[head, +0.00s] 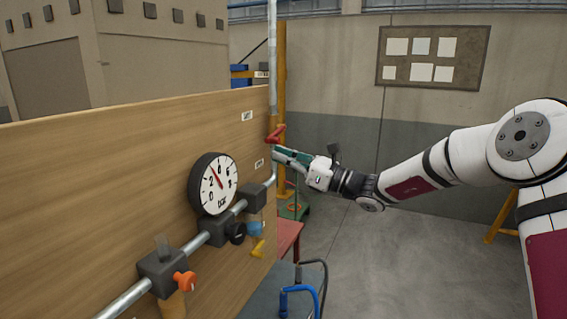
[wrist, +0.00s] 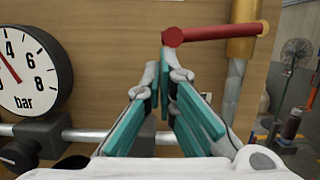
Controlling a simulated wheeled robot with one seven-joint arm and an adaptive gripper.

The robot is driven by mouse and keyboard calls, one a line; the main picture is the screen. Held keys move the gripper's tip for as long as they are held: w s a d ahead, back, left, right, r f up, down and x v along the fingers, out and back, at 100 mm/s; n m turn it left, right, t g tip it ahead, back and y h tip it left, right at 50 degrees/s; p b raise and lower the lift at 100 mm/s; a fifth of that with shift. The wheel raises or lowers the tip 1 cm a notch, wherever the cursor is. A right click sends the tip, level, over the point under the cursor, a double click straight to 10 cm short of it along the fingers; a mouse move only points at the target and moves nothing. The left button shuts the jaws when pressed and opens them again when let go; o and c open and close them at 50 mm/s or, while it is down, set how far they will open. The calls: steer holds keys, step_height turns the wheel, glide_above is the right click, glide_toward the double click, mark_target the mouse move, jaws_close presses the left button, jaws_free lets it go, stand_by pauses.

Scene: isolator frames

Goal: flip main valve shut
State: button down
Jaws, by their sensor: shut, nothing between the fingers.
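A red lever handle (head: 276,133) sits on the vertical pipe at the right edge of the wooden panel. In the wrist view the red lever (wrist: 215,33) lies nearly level, across the pipe line, in front of a brass-coloured body (wrist: 243,45). My gripper (head: 276,153) is just below the lever in the head view, its fingers pointing left toward the pipe. Whether the tips touch the lever is not clear.
A round bar gauge (head: 213,184) is on the panel (head: 110,150) left of my gripper. Open floor (head: 420,250) lies to the right.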

steer(key=shift+s+a+r, duration=0.1)
steer(key=shift+s+r, duration=0.15)
steer(key=shift+r, duration=0.55)
